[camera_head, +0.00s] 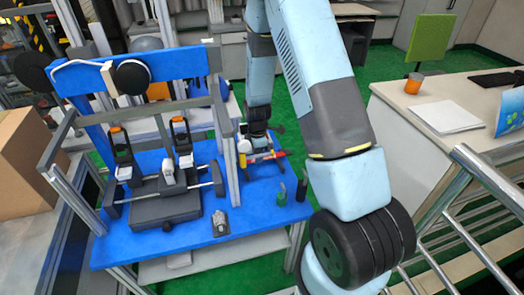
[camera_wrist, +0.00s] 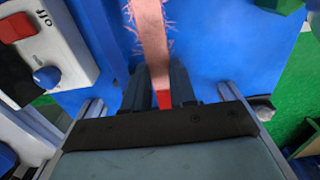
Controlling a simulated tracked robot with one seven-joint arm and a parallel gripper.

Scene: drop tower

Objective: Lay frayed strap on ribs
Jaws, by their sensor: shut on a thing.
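The frayed strap (camera_wrist: 151,38) is a pale orange-pink band with loose threads along its edges. In the wrist view it runs from the top edge down to my gripper (camera_wrist: 160,92), whose two dark fingers are shut on its red end (camera_wrist: 164,99). The strap's far end is out of that view. In the head view my gripper (camera_head: 258,138) is small and dark, low over the right part of the blue table (camera_head: 255,205). I cannot make out the strap for certain there, nor clearly pick out the ribs.
A blue frame with a black-and-grey fixture (camera_head: 165,207) stands left of my gripper. A small grey metal part (camera_head: 220,222) and green-topped pieces (camera_head: 281,194) are on the table. A white control box (camera_wrist: 45,40) with a red switch and blue knob is close by in the wrist view.

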